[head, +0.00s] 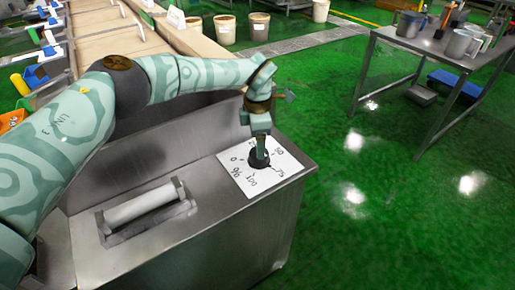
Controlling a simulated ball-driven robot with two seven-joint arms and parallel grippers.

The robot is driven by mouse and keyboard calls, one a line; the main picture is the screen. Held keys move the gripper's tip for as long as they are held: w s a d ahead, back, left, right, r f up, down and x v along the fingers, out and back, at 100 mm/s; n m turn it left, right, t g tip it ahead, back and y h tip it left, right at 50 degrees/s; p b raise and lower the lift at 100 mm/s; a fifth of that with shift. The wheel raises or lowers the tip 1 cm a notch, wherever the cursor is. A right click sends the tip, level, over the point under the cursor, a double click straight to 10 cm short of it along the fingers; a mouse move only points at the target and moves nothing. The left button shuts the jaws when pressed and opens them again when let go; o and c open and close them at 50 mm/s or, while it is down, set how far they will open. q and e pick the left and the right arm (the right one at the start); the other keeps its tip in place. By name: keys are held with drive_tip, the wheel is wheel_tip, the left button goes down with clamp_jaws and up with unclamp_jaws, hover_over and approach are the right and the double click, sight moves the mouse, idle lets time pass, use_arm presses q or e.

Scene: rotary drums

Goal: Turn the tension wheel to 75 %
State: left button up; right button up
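The tension wheel (259,158) is a small black knob on a white square dial plate (246,183), on the right end of a steel cabinet top. The plate bears 0, 50, 75, 100 and a % sign; another mark near the top is partly hidden by my gripper. A short dark pointer runs from the wheel to the lower right, towards the 75 mark. My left gripper (262,149) points down with its fingertips at the wheel, overlapping it. The fingers are seen edge-on, so their grip on the wheel is unclear. My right gripper is out of view.
A white roller (143,204) sits in a recess of the steel cabinet (205,222), left of the dial. A metal table (420,45) with mugs stands at the back right. Buckets (259,26) stand at the back. The green floor right of the cabinet is open.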

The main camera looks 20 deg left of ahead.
use_arm(q)
wheel_tip(320, 180, up, 11)
drive_tip(key=p, duration=0.1)
drive_tip(key=shift+p, duration=0.35)
drive_tip(key=shift+f, duration=0.15)
